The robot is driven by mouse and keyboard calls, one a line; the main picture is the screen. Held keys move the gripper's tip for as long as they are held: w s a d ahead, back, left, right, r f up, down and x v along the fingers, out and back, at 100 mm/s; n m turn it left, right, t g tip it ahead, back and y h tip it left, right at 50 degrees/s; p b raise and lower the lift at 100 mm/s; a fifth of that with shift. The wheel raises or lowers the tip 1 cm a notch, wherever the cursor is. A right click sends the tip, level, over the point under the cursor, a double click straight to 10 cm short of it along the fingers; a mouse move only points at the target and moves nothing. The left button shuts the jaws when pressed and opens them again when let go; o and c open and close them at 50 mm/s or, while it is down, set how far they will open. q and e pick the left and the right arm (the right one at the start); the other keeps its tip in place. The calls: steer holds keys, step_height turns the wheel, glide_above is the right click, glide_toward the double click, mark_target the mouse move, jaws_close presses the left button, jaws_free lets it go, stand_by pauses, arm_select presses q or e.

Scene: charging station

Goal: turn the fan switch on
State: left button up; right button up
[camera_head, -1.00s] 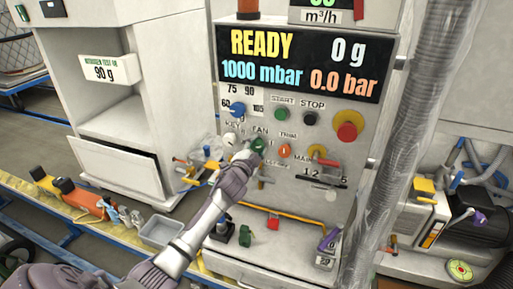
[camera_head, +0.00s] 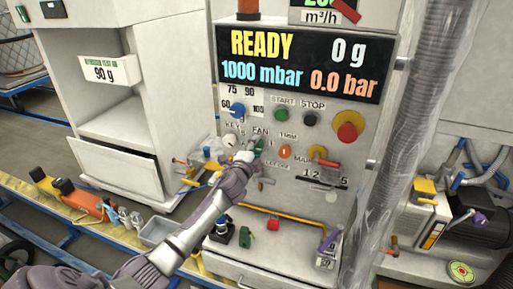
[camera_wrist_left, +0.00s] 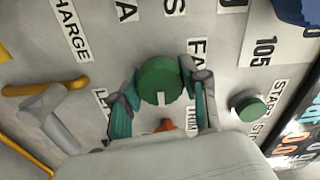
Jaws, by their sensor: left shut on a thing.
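The fan switch is a round green knob (camera_head: 259,143) under the FAN label on the grey control panel. In the left wrist view the knob (camera_wrist_left: 160,78) is large, with a white mark on its edge nearest my wrist. My left gripper (camera_head: 246,157) reaches up to it from below left in the head view. Its two fingers stand on either side of the knob in the wrist view (camera_wrist_left: 162,102), shut on it. The gripper partly hides the knob's left side in the head view. My right gripper is in neither view.
Close by are the green start button (camera_head: 281,115), an orange knob (camera_head: 285,151), a blue dial (camera_head: 237,110) and a red-and-yellow emergency button (camera_head: 347,126). Red-handled and yellow valves flank the panel.

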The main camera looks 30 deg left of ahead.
arm_select(q)
steer(key=o, duration=1)
steer(key=shift+o, duration=0.7)
steer(key=v, duration=1.2)
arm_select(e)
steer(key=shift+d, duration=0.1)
